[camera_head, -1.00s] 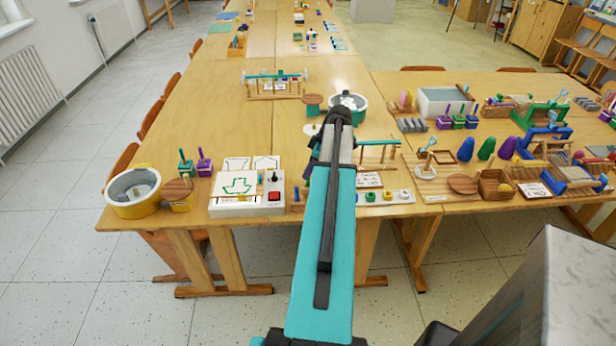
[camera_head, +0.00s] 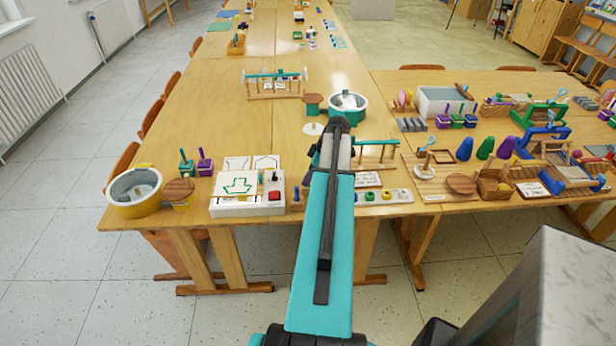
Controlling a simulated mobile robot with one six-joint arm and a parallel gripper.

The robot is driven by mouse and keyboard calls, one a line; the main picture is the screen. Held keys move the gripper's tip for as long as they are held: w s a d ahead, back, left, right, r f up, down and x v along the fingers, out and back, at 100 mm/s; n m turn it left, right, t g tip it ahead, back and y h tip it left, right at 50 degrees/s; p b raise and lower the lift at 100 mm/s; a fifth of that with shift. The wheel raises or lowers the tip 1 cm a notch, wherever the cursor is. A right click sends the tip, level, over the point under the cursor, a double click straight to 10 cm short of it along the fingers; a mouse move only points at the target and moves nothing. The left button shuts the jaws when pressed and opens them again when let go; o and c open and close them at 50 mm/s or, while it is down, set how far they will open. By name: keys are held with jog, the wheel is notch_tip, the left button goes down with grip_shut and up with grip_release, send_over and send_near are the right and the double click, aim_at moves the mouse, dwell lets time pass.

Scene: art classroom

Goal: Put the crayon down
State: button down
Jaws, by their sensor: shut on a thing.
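My teal and black arm reaches from the bottom middle over the front edge of the wooden table (camera_head: 232,112). Only dark parts at its far end, around my gripper (camera_head: 316,157), show beside the arm link. The fingertips are mostly hidden behind the arm. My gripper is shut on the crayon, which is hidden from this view. I cannot tell how high the gripper is above the table.
Left of the arm are a white box with a green arrow (camera_head: 238,186) and a yellow-rimmed tub (camera_head: 135,190). A teal-rimmed tub (camera_head: 348,105) stands beyond the arm. Several trays and toys crowd the right table. The table's left middle is clear.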

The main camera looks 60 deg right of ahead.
jog(key=shift+f, duration=0.2)
jog(key=c, duration=1.8)
grip_release()
jog(key=shift+c, duration=0.2)
jog(key=shift+r, duration=0.1)
jog(key=b+v, duration=0.3)
jog(key=v, duration=0.9)
jog(key=shift+r, duration=0.15)
